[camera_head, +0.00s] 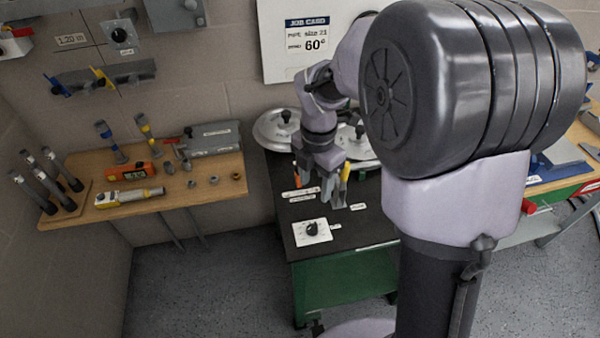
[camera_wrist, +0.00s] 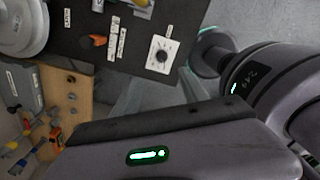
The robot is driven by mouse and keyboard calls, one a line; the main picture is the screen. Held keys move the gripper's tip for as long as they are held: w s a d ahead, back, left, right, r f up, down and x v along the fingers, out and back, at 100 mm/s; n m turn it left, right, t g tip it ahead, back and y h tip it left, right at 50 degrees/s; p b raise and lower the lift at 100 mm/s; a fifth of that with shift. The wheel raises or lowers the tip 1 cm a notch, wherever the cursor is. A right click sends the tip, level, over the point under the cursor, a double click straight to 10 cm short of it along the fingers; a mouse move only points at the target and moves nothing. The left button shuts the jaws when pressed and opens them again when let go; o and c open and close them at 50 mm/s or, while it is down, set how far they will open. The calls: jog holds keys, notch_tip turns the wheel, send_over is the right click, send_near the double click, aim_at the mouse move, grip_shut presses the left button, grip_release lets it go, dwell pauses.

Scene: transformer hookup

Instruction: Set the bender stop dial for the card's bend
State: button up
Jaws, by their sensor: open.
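The job card (camera_head: 307,35) on the wall reads pipe size 21 and bend 60°. The stop dial (camera_head: 312,231) is a black knob on a white plate, on the dark top of the green bender bench (camera_head: 340,280). The dial also shows in the wrist view (camera_wrist: 160,54); its scale marks are too small to read. My gripper (camera_head: 338,203) hangs above the bench top, behind and to the right of the dial, apart from it. Its jaws are open, with nothing seen between them. The wrist view shows the side of my gripper in its lower part.
Round grey bender shoes (camera_head: 275,128) stand at the back of the bench. A wooden shelf (camera_head: 215,192) at left holds tools, fittings and an orange meter (camera_head: 131,171). An orange-tipped lever (camera_wrist: 95,40) lies near the dial. Floor at front left is clear.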

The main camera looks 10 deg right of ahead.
aim_at(312, 226)
jog(key=f+b, duration=0.2)
jog(key=f, duration=0.3)
jog(key=f+b, duration=0.2)
jog(key=f, duration=0.4)
jog(key=f+b, duration=0.3)
jog(key=f, duration=0.2)
jog(key=shift+s+a+f, duration=0.15)
jog(key=shift+s+f, duration=0.15)
jog(key=shift+f, duration=0.1)
jog(key=shift+c, duration=0.4)
grip_shut()
